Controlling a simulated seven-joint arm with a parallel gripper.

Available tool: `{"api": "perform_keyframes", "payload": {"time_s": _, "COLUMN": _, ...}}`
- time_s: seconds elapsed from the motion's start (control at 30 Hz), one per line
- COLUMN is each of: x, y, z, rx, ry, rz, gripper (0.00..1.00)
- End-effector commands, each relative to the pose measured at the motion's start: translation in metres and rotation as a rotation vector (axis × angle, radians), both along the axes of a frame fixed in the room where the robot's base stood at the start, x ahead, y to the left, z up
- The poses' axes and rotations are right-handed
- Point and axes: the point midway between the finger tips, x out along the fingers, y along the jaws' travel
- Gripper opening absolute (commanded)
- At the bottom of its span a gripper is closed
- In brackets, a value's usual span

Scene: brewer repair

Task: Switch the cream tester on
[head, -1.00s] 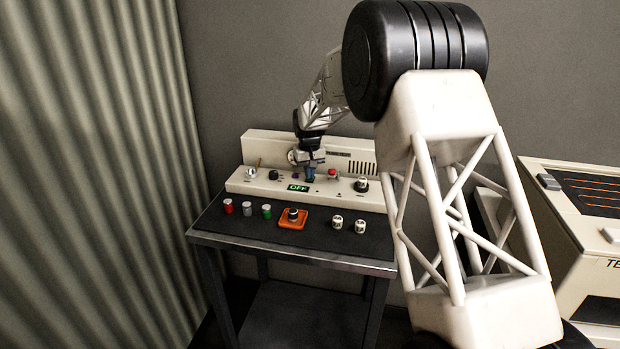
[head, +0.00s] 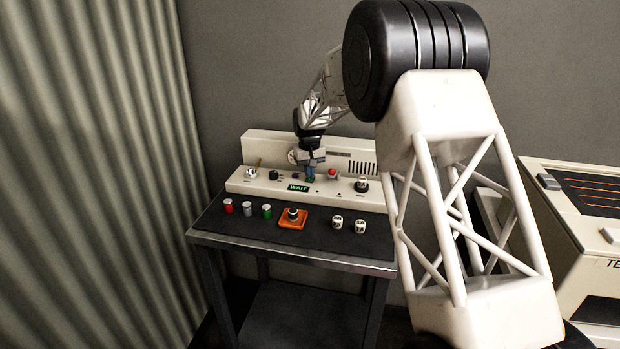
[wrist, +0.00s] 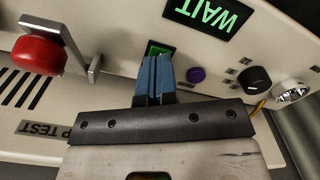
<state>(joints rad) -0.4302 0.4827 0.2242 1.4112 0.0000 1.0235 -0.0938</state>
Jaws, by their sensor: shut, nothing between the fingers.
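The cream tester (head: 262,146) stands at the back of a dark bench. Its display (head: 298,188) reads WAIT in green; the display also shows in the wrist view (wrist: 208,15), upside down. My gripper (head: 311,178) is over the tester's front panel, pointing down. In the wrist view its blue fingers (wrist: 157,68) are shut together with nothing between them. Their tips are at a lit green switch (wrist: 157,47) and partly cover it. I cannot tell whether they still touch it.
In the wrist view a red knob (wrist: 38,55) and a metal bracket (wrist: 93,62) stand to one side, a purple button (wrist: 196,75) and a black knob (wrist: 254,80) to the other. Coloured canisters (head: 247,209) and an orange tray (head: 285,222) sit on the bench (head: 325,238) in front.

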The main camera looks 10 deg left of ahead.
Motion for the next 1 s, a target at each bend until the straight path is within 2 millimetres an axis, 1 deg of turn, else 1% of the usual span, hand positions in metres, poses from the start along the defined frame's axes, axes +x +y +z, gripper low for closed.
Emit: {"api": "perform_keyframes", "payload": {"time_s": 1.0, "x": 0.0, "y": 0.0, "z": 0.057, "rx": 0.001, "ry": -0.001, "rz": 0.0, "gripper": 0.0}}
